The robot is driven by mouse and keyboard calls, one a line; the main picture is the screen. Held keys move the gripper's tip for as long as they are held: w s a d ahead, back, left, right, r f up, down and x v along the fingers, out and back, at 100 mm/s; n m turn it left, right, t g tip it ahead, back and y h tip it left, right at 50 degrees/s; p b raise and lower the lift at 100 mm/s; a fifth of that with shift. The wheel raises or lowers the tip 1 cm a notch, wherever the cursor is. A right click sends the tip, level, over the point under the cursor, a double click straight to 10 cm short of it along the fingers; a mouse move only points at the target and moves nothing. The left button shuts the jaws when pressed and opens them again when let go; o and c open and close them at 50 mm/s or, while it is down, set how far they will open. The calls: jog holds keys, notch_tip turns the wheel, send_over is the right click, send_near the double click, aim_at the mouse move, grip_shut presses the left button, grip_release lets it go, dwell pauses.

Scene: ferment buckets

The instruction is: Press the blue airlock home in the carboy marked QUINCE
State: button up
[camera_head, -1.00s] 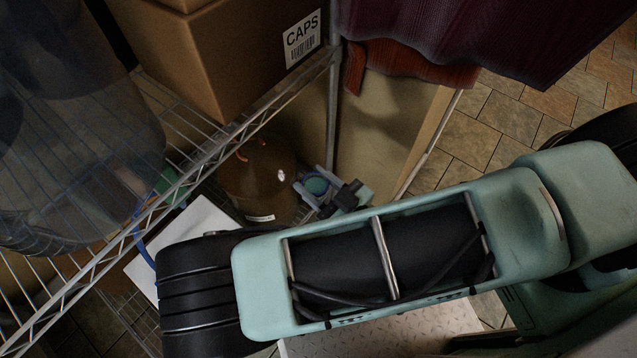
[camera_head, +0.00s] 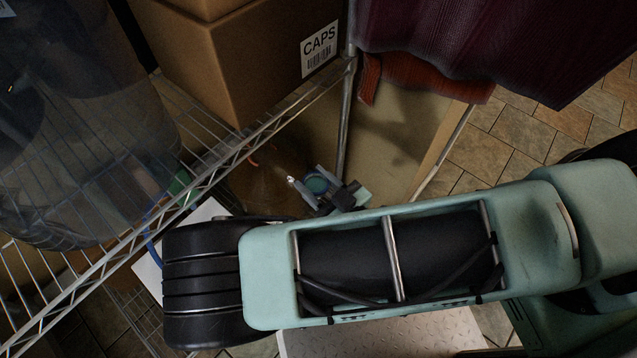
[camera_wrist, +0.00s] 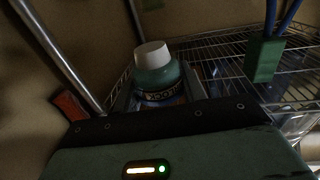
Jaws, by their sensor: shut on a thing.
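My gripper (camera_head: 322,186) is shut on a round blue-teal piece, which I take for the blue airlock (camera_head: 317,184). In the wrist view, the airlock (camera_wrist: 156,78) sits between the fingers, with a white stopper-like end and a dark lettered band partly hidden by my gripper. In the head view, a dim brown carboy (camera_head: 262,180) stands just left of my gripper, under the shelf edge and partly hidden by my arm. Its marking cannot be read now, so I cannot tell if it is QUINCE. No contact between airlock and carboy can be seen.
A wire shelf (camera_head: 290,103) holds a CAPS box (camera_head: 225,65) and a large clear vessel (camera_head: 80,130). A green block (camera_head: 181,184) with blue tubing is near the shelf. Dark red cloth (camera_head: 460,40) hangs at right. Tiled floor (camera_head: 480,140) lies open beyond.

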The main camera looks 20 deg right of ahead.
jog(key=shift+w+a, duration=0.3)
jog(key=shift+w, duration=0.25)
jog(key=shift+x, duration=2.85)
jog(key=shift+w+a+f, duration=0.1)
jog(key=shift+w+f, duration=0.05)
jog(key=shift+w, duration=0.2)
jog(key=shift+w+a, duration=0.2)
jog(key=shift+w, duration=0.1)
jog(key=shift+w+a, duration=0.15)
jog(key=shift+w, duration=0.15)
jog(key=shift+w+a, duration=0.15)
jog(key=shift+w, duration=0.2)
jog(key=shift+w+a, duration=0.15)
jog(key=shift+w, duration=0.15)
jog(key=shift+w+a+f, duration=0.1)
jog(key=shift+w+a, duration=0.05)
jog(key=shift+w, duration=0.2)
jog(key=shift+b+x, duration=0.5)
jog(key=shift+x, duration=3.45)
